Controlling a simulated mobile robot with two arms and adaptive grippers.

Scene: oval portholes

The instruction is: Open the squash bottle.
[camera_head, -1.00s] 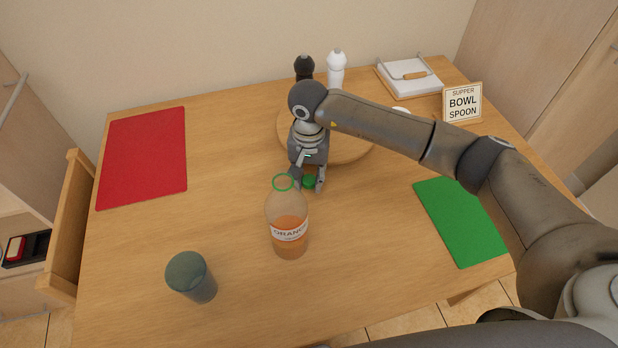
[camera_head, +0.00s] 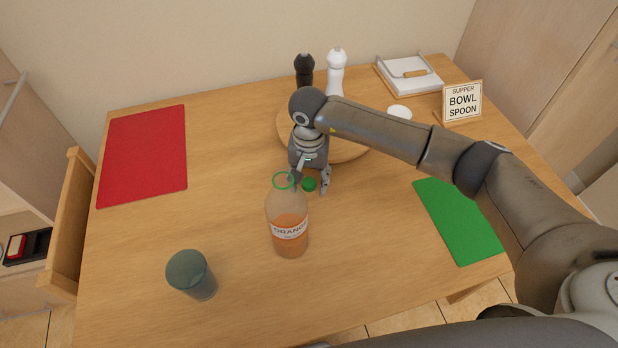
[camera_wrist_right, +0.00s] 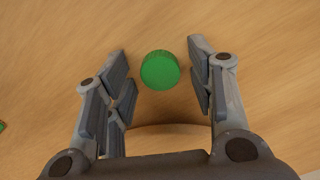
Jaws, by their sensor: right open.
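The squash bottle (camera_head: 288,222) stands upright on the table, labelled ORANGE and partly filled with orange liquid. Its neck is uncapped, with a green ring (camera_head: 283,181) around it. The green cap (camera_head: 309,184) is behind and to the right of the bottle neck, apart from it. My right gripper (camera_head: 310,186) is open, with a finger on each side of the cap. In the right wrist view the cap (camera_wrist_right: 160,70) lies between the spread fingertips (camera_wrist_right: 160,72), with a gap on both sides; it appears to rest on the table. My left gripper is not in view.
A dark tumbler (camera_head: 192,275) stands front left of the bottle. A round wooden board (camera_head: 345,148) lies behind my right gripper, near a black mill (camera_head: 304,70) and a white mill (camera_head: 336,72). Red (camera_head: 144,155) and green (camera_head: 460,220) mats lie at the sides. The table's left-middle is clear.

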